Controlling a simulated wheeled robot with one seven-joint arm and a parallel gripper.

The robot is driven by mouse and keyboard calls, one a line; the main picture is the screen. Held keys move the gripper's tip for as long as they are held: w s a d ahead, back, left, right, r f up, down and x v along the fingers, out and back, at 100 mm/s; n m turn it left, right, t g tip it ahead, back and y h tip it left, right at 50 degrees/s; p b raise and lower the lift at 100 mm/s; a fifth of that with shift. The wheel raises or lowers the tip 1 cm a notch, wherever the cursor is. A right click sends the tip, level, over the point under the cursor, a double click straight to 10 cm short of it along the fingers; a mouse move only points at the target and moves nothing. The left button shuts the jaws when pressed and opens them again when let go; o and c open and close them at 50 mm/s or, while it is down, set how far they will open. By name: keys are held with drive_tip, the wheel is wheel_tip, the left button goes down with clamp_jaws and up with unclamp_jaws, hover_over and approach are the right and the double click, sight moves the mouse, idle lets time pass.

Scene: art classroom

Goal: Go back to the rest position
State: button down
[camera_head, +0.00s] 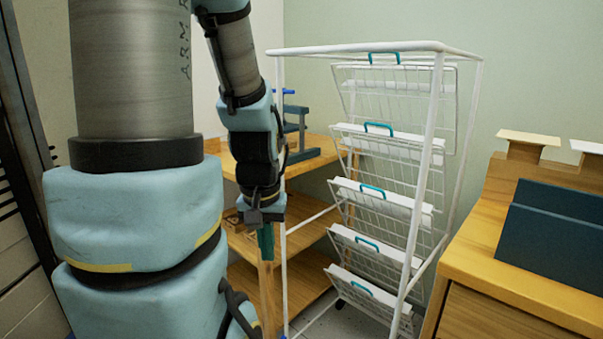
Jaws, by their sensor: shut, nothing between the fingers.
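My gripper (266,243) hangs at the end of my arm, left of the middle of the view, with its fingers pointing down. It is shut and nothing shows between the fingers. It is in front of a wooden shelf unit (240,245) and just left of the white wire rack (431,150). I cannot tell whether it touches the shelf unit. My arm's large links cover much of the left side and hide what is behind them.
The rack holds several tilted wire trays with teal handles (378,127). A wooden cabinet (500,282) with a dark blue panel (550,235) stands at the right. A blue-grey device (297,135) sits on the shelf unit's top. A narrow strip of floor shows below the rack.

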wheel_tip(320, 180, up, 14)
drive_tip(key=p, duration=1.1)
drive_tip(key=shift+p, duration=0.4)
drive_tip(key=shift+r, duration=0.1)
